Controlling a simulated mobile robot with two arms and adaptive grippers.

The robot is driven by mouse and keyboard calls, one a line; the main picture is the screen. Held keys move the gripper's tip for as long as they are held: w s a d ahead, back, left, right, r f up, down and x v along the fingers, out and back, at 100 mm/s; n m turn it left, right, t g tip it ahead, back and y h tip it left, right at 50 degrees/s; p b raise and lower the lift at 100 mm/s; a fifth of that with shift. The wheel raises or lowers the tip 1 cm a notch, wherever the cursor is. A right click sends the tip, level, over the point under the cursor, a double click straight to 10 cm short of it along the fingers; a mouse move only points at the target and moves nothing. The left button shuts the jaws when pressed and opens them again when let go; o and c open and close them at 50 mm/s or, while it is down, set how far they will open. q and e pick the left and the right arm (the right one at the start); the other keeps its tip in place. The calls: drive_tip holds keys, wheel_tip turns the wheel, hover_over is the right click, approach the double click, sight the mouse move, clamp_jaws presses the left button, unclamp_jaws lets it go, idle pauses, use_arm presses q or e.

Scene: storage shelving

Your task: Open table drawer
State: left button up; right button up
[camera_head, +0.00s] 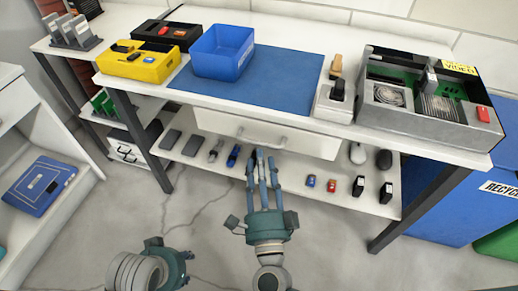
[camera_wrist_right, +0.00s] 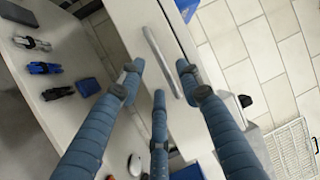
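The table drawer (camera_head: 215,123) is a white front under the tabletop and looks closed. Its grey bar handle (camera_head: 262,137) is also in the right wrist view (camera_wrist_right: 160,62). My right gripper (camera_head: 262,155) points at the drawer from the front, its fingertips just below the handle in the head view. In the right wrist view its three blue fingers (camera_wrist_right: 158,78) are spread, with the handle showing between them; I see no grip on it. My left gripper (camera_head: 170,262) is low at the lower left, away from the drawer, its fingers not clearly visible.
The tabletop holds a blue bin (camera_head: 222,52), a yellow box (camera_head: 138,62) and an opened grey device (camera_head: 425,100). A lower shelf (camera_head: 300,168) with small electronics lies below the drawer. Dark table legs (camera_head: 140,140) stand at the sides. The floor in front is clear.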

drive_tip(key=x, duration=0.4)
drive_tip(key=shift+w, duration=0.4)
clamp_jaws()
